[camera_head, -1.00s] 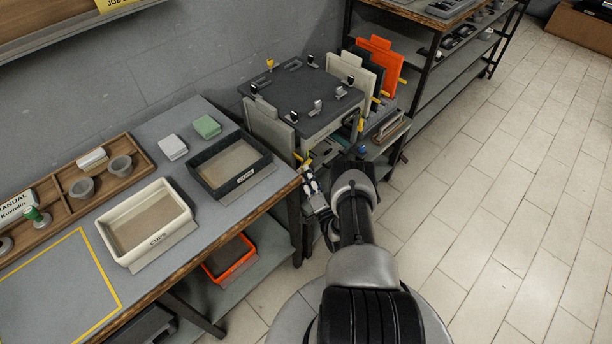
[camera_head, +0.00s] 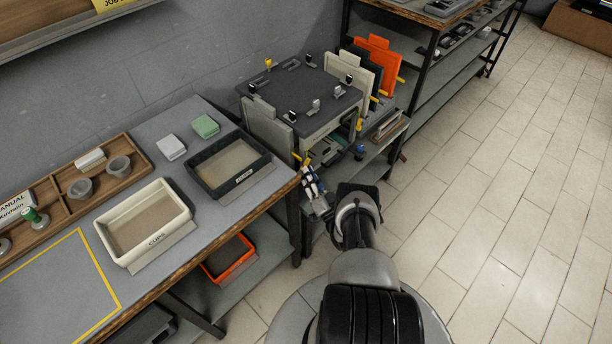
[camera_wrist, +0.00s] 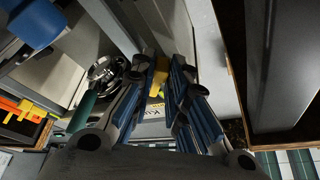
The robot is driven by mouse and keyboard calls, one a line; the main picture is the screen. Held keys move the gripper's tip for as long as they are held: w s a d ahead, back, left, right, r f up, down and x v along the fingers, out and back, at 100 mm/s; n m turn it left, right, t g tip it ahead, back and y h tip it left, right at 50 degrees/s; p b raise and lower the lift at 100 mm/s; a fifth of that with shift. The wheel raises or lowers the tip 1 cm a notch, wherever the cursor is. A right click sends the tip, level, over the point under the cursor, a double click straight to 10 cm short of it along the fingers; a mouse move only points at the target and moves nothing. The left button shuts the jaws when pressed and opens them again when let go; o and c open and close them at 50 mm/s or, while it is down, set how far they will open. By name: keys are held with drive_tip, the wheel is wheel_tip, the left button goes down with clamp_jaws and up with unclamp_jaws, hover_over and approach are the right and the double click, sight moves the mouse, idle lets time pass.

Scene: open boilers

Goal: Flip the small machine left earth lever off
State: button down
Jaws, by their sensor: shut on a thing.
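The small machine (camera_head: 300,92) is a box with a dark top and pale sides, on a stand beyond the table. A small yellow lever (camera_head: 307,158) shows low at its front left corner. My gripper (camera_head: 312,180) is at that corner, its fingers pointing at the lever. In the wrist view the blue-and-grey fingers close in around a yellow piece (camera_wrist: 162,68), which appears to be the lever. The fingers hide part of it, so its exact tilt cannot be told.
A table at the left holds a black tray (camera_head: 203,190) and a cream cups tray (camera_head: 111,235). Its corner is close to my gripper's left. Orange, black and cream panels (camera_head: 378,62) stand behind the machine. The tiled floor (camera_head: 500,200) at the right is clear.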

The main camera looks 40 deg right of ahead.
drive_tip(key=shift+d+f+n+t+y, duration=0.1)
drive_tip(key=shift+d+n+t+y, duration=0.1)
drive_tip(key=shift+n, duration=0.3)
drive_tip(key=shift+d+f+n+t+y, duration=0.1)
drive_tip(key=shift+n+y, duration=0.1)
drive_tip(key=shift+n, duration=0.3)
drive_tip(key=c, duration=1.6)
unclamp_jaws()
drive_tip(key=shift+o, duration=0.2)
drive_tip(key=s+a, duration=0.1)
drive_tip(key=s, duration=1.2)
drive_tip(key=shift+a+f, duration=0.2)
drive_tip(key=shift+a, duration=0.2)
